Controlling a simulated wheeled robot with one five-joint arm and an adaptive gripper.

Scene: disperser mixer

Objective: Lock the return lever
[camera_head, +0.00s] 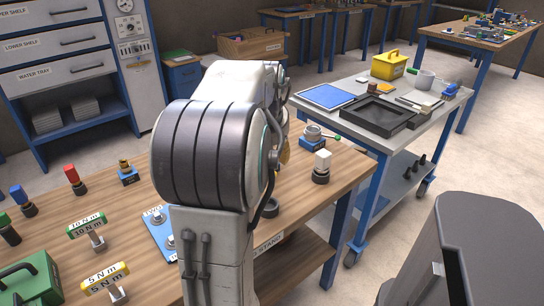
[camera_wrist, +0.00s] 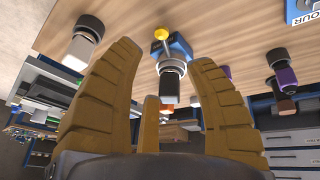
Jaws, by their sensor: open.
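In the wrist view, my gripper (camera_wrist: 165,58) is open, with its ochre fingers spread and nothing between them. Ahead of it, a blue-based fixture (camera_wrist: 181,46) on the wooden bench carries a grey cylindrical part and a small lever with a yellow ball knob (camera_wrist: 161,34). The fixture shows between the fingertips, apart from them as far as I can tell. No label shows which part is the return lever. In the head view, my arm hides most of the gripper. Another view of a blue-based fixture (camera_head: 313,143) there shows a grey cup and a thin green-tipped handle.
A white block on a black base (camera_head: 321,166) stands close by on the wooden bench (camera_head: 140,240); a similar pale block (camera_wrist: 86,42) shows in the wrist view. A purple-topped post (camera_wrist: 286,76) is at right there. A grey cart (camera_head: 372,140) with trays stands behind the bench.

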